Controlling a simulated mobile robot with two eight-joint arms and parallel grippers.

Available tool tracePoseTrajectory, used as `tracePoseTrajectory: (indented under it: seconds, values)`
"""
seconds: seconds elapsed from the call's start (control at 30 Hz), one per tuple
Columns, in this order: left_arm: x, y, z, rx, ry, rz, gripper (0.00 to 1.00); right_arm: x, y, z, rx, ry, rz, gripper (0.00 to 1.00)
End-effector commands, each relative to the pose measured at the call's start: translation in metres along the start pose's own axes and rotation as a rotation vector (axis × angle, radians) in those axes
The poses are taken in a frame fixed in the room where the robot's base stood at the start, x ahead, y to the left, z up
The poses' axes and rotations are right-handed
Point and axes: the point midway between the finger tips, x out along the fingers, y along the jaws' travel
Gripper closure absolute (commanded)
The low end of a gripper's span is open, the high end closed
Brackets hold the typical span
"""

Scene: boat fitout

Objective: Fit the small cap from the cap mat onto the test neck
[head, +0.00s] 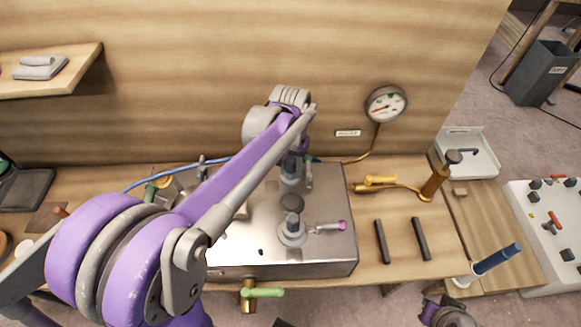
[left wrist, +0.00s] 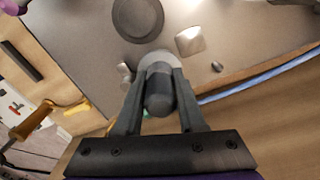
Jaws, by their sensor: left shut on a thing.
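My left gripper (head: 293,158) is over the back part of the metal tank top (head: 325,190), above a pale fitting there that is partly hidden. In the left wrist view its fingers (left wrist: 158,80) are shut on a small dark grey cap (left wrist: 158,94) with a rounded end. A pale round flange, likely the test neck (left wrist: 155,58), shows just beyond the cap; I cannot tell whether they touch. The cap mat is not clearly identifiable.
A pressure gauge (head: 386,104) is on the back wall. A yellow-handled valve (head: 375,181), a brass pump (head: 435,182) and two dark bars (head: 381,241) are right of the tank. A green-handled tap (head: 262,292) juts out in front. My left arm hides the tank's left side.

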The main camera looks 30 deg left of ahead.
Motion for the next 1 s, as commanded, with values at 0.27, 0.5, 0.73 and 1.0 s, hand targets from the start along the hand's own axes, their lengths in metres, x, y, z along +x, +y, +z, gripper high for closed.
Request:
tracePoseTrajectory:
  seconds: [0.27, 0.5, 0.73, 1.0]
  values:
    - [0.005, 0.0, 0.0, 0.0, 0.0, 0.0, 1.0, 0.003, 0.0, 0.003, 0.0, -0.002, 0.0, 1.0]
    - [0.012, 0.0, 0.0, 0.0, 0.0, 0.0, 1.0, 0.007, 0.0, 0.007, 0.0, -0.005, 0.0, 1.0]
    - [0.014, 0.0, 0.0, 0.0, 0.0, 0.0, 1.0, 0.008, 0.0, 0.008, 0.0, -0.006, 0.0, 1.0]
    - [0.014, 0.0, 0.0, 0.0, 0.0, 0.0, 1.0, 0.008, 0.0, 0.008, 0.0, -0.006, 0.0, 1.0]
